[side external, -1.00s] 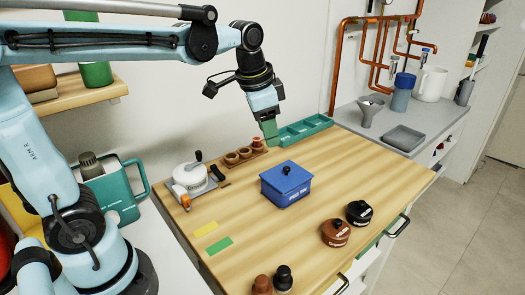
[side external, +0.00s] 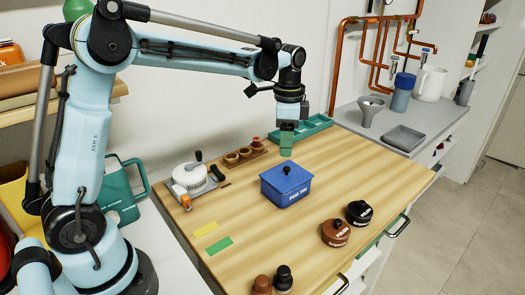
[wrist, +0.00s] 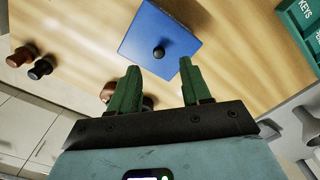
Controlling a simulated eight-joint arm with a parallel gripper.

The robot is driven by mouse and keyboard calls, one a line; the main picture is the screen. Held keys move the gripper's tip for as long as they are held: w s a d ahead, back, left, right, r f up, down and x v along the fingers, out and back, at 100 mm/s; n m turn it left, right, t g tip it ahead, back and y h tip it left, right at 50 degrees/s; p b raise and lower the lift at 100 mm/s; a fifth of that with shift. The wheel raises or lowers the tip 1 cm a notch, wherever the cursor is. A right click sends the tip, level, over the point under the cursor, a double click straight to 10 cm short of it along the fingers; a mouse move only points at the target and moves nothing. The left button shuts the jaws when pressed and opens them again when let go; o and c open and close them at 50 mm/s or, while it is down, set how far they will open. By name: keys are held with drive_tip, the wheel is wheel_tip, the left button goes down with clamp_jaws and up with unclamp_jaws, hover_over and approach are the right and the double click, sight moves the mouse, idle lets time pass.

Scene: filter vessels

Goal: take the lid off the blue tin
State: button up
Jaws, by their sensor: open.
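The blue tin (side external: 285,190) stands upright on the wooden worktop with its blue lid (side external: 286,176) on. The lid has a small black knob on top. In the wrist view the lid (wrist: 145,35) and its knob (wrist: 158,53) lie just beyond my fingertips. My gripper (side external: 286,152) points down above the tin, with a gap between fingertips and knob. In the wrist view my gripper (wrist: 160,78) shows two green fingers, spread apart and empty, with the knob roughly between and ahead of them.
A brown round pot (side external: 336,232) and a black round pot (side external: 358,213) stand near the front edge. A green sectioned tray (side external: 302,130) lies behind. Worktop around the tin is clear.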

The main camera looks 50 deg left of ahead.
sight(287, 167)
drive_tip(key=shift+w+d+f, duration=0.1)
drive_tip(key=shift+d+f, duration=0.05)
drive_tip(key=shift+f, duration=1.55)
drive_tip(key=shift+d+f, duration=0.1)
drive_tip(key=shift+f, duration=1.55)
clamp_jaws()
